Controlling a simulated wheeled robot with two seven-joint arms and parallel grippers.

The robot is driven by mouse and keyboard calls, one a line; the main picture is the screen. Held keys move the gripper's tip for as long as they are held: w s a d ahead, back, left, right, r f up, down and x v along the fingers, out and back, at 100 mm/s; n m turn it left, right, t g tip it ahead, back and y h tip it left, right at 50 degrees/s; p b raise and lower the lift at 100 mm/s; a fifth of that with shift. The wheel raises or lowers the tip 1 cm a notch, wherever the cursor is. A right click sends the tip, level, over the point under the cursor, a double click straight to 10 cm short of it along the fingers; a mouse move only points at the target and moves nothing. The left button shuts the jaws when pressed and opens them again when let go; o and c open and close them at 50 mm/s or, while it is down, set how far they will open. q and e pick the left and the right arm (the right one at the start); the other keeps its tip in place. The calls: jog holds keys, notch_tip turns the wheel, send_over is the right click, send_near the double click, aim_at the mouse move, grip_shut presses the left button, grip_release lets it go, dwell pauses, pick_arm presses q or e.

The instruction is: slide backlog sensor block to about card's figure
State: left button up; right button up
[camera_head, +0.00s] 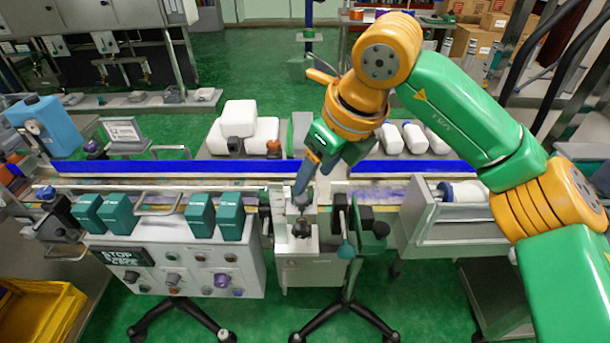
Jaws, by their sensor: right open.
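My right arm comes in from the right, and its gripper (303,196) points down in front of the blue rail, over a narrow white stand. It is open. A dark knob-like part (300,228) sits on the stand just below the fingertips; I cannot tell if they touch it. I cannot tell which part is the backlog sensor block; the gripper and forearm cover some of the rail. A small framed card (123,131) stands behind the rail at the left, its figure too small to read. My left gripper is not in view.
The blue rail (200,168) runs along the conveyor. A white control box (170,262) with several knobs and green blocks stands at front left.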

aim_at(302, 197)
jog(key=x, duration=0.3)
jog(key=s+p+x, duration=0.1)
jog(key=x, duration=0.1)
jog(key=shift+a+f, duration=0.15)
jog(key=shift+a, duration=0.05)
jog(key=shift+w+f, duration=0.2)
jog(key=shift+w, duration=0.05)
jog(key=shift+s+r, duration=0.1)
jog(key=shift+s, duration=0.05)
grip_shut()
jog(key=shift+r, duration=0.1)
dwell(0.6)
